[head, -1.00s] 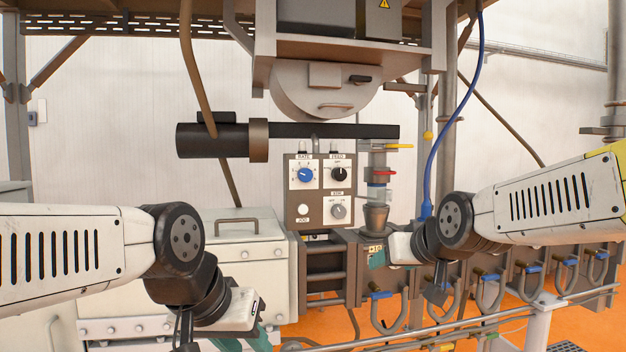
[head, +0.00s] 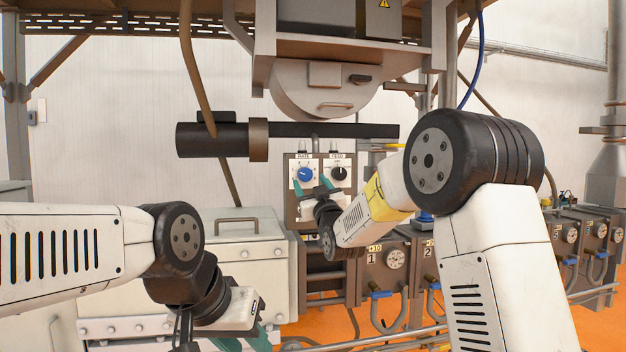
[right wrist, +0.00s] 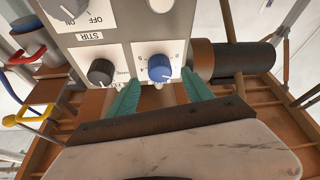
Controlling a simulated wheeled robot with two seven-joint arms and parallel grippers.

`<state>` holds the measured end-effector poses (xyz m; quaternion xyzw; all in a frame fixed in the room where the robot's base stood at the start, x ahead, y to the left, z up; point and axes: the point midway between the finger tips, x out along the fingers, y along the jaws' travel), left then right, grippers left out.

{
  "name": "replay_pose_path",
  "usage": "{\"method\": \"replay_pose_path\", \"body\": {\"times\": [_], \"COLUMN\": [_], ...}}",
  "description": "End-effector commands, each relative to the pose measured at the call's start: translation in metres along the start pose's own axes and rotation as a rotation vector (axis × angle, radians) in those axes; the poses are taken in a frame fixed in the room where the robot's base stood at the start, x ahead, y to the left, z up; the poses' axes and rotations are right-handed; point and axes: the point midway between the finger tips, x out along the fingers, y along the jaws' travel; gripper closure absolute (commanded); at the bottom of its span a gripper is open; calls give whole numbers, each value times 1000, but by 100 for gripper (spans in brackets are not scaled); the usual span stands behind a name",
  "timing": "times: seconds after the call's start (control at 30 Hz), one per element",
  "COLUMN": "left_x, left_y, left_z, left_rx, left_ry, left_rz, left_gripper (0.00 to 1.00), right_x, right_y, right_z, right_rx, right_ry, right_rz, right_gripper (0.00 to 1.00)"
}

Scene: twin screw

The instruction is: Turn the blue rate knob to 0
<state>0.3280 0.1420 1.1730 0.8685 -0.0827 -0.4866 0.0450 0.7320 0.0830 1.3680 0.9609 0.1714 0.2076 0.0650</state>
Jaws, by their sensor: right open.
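The blue rate knob (head: 305,174) sits at the upper left of the grey control panel (head: 291,210) in the head view. In the right wrist view, which is turned upside down, the blue knob (right wrist: 160,68) shows near the middle, on a white numbered dial plate. My right gripper (head: 311,184) is open at the panel. Its teal fingers (right wrist: 161,76) stand apart on either side of the knob, with a gap to it. I cannot read the knob's setting. My left gripper (head: 262,340) is low in the head view, partly cut off by the bottom edge.
The black feed knob (head: 338,174) is right beside the blue knob; in the right wrist view the black knob (right wrist: 101,72) lies near one finger. A grey stir knob (right wrist: 66,8) is farther off. A dark cylinder (head: 212,140) runs above the panel. Pipes and gauges stand at right.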

Motion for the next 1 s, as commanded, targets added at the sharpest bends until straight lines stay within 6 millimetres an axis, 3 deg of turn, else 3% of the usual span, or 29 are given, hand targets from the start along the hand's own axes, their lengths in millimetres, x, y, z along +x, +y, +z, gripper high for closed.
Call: {"method": "replay_pose_path", "body": {"times": [0.23,0.6,0.9,1.0], "left_x": [0,0,0,0], "left_y": [0,0,0,0], "left_z": [0,0,0,0], "left_rx": [0,0,0,0], "left_ry": [0,0,0,0], "left_rz": [0,0,0,0], "left_gripper": [64,64,64,64], "right_x": [33,40,40,40], "right_y": [0,0,0,0], "right_z": [0,0,0,0], "right_rx": [1,2,1,1], "right_ry": [0,-2,-2,-2], "right_rz": [0,0,0,-1], "right_gripper": [41,41,98,100]}}
